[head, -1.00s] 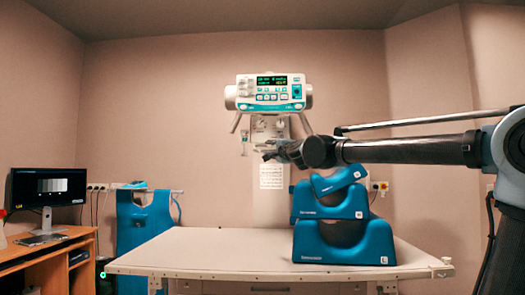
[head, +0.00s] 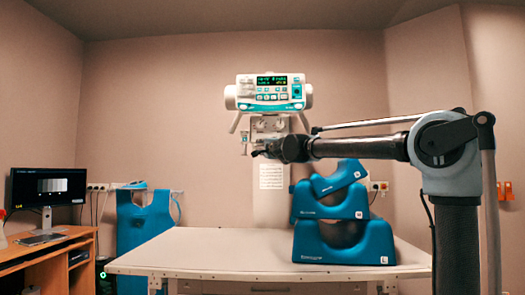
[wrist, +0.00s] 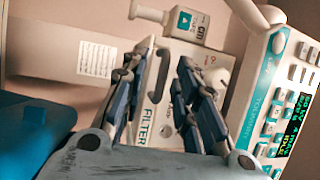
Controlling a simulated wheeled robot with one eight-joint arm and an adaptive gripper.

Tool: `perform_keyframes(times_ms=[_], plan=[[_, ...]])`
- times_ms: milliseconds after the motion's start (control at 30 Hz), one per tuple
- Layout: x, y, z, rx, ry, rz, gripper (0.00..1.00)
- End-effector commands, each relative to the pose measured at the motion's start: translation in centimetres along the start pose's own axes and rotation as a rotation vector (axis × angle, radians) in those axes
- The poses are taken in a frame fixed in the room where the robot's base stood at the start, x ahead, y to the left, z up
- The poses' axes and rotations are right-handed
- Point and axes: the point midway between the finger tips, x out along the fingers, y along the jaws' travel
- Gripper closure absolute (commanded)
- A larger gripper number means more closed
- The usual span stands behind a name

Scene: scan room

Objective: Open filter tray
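My gripper (wrist: 162,72) is open, with one dark blue-padded finger on each side of the tray's front. I cannot tell whether the fingers touch it. In the head view my gripper (head: 258,152) is in front of the white unit below the control console (head: 270,92). The arm and gripper partly hide that unit, so the tray is not clear there.
A white table (head: 200,250) stands below, with stacked blue positioning blocks (head: 345,245) at its right, under my arm. A small white bottle-like part (wrist: 172,20) is beyond the tray in the wrist view. A desk with a monitor (head: 45,187) is at the left.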

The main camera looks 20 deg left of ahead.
Motion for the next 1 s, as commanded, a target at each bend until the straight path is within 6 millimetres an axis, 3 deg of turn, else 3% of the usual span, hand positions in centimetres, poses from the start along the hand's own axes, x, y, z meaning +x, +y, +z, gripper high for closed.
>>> perform_keyframes(times_ms=[200,500,533,633,667,1000], plan=[[1.25,0.0,0.0,-0.001,0.0,0.0,0.72],[1.39,0.0,-0.01,-0.001,0.0,0.0,0.72],[1.39,0.0,-0.01,-0.001,0.0,0.0,0.74],[1.38,0.0,0.0,-0.001,0.0,0.0,0.97],[1.38,-0.01,0.0,-0.001,0.0,0.0,1.0],[0.94,-0.23,-0.59,-0.004,0.009,-0.003,1.0]])
